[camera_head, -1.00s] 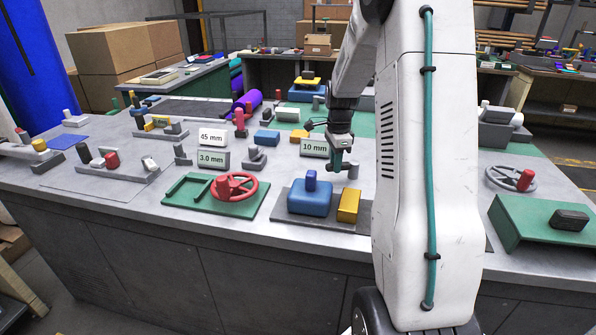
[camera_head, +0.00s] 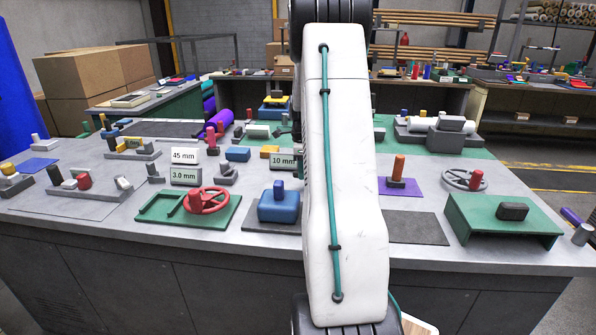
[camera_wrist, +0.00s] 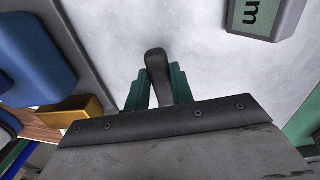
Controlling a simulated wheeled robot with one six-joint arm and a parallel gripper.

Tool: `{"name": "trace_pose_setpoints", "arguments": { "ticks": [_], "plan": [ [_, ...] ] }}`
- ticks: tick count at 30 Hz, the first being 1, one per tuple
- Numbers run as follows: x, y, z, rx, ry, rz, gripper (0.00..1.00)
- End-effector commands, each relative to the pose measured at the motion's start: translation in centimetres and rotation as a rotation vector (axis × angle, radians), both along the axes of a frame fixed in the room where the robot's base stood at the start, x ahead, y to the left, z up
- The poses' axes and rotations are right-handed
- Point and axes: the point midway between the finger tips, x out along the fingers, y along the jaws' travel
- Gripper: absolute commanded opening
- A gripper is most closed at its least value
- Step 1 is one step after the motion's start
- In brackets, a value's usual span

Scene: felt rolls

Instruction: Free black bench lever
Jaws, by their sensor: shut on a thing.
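In the wrist view my gripper (camera_wrist: 158,80) has its two teal fingers closed on either side of a dark, round-ended bar, which I take to be the black bench lever (camera_wrist: 156,58). The lever's rounded end sticks out past the fingertips over pale grey bench top. Its lower part runs back between the fingers toward the dark gripper body, so I cannot see whether it joins anything. In the head view my own arm covers the gripper and the lever.
A blue block (camera_wrist: 35,60) and yellow block (camera_wrist: 72,112) lie left in the wrist view; a label block (camera_wrist: 265,12) is at the upper right. In the head view a red handwheel (camera_head: 207,200) and green stand (camera_head: 503,222) sit near the bench front.

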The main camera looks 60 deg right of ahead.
Motion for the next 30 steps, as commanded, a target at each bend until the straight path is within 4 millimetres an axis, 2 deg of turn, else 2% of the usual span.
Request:
{"name": "trace_pose_setpoints", "arguments": {
  "ticks": [4,5,6,7,17,30],
  "plan": [
    [-0.3,-0.1,0.0,-0.002,0.005,0.000,0.00],
    [-0.3,-0.1,0.0,-0.002,0.005,0.001,0.29],
    [-0.2,-0.1,0.0,-0.001,0.004,0.001,0.40],
    [-0.2,0.0,0.0,-0.001,0.004,0.002,0.45],
    [0.1,0.2,0.4,-0.002,0.001,0.006,0.45],
    [0.0,0.1,6.9,-0.002,0.002,0.005,0.45]
  ]
}}
